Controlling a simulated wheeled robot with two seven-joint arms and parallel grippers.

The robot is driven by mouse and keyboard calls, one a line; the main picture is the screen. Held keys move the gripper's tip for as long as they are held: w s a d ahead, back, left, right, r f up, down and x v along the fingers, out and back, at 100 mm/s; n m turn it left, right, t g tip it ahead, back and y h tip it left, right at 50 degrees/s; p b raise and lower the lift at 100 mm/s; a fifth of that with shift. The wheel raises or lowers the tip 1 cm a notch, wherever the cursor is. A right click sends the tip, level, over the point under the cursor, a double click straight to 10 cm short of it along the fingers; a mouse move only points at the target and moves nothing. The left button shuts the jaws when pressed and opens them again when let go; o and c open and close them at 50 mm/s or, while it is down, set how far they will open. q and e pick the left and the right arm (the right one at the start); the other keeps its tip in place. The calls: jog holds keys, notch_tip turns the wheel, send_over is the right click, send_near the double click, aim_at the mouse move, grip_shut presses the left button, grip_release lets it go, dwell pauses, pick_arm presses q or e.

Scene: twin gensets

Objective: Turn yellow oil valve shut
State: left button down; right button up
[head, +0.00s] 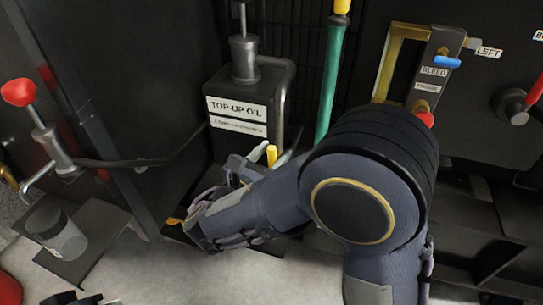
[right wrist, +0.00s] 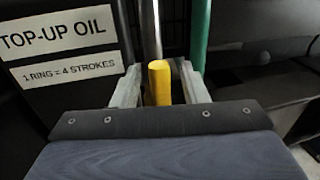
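The yellow valve handle (head: 271,155) stands upright in front of the black top-up oil unit (head: 237,140), below and right of its label. In the right wrist view the yellow handle (right wrist: 160,82) is between the two pale fingers of my right gripper (right wrist: 160,88), with narrow dark gaps beside it. My right gripper (head: 258,163) is open around the handle in the head view, its arm coming from the lower right. The handle's lower part and its valve body are hidden. A dark piece at the bottom left edge appears to be my left gripper (head: 76,299), mostly cut off.
A green pipe (head: 330,85) rises just right of the handle. A red-knobbed lever (head: 18,92) and a grey canister (head: 58,232) on a small shelf are at left. A bleed panel (head: 432,72) with a blue lever (head: 447,62) is at upper right.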

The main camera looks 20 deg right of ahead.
grip_shut()
dwell(0.3)
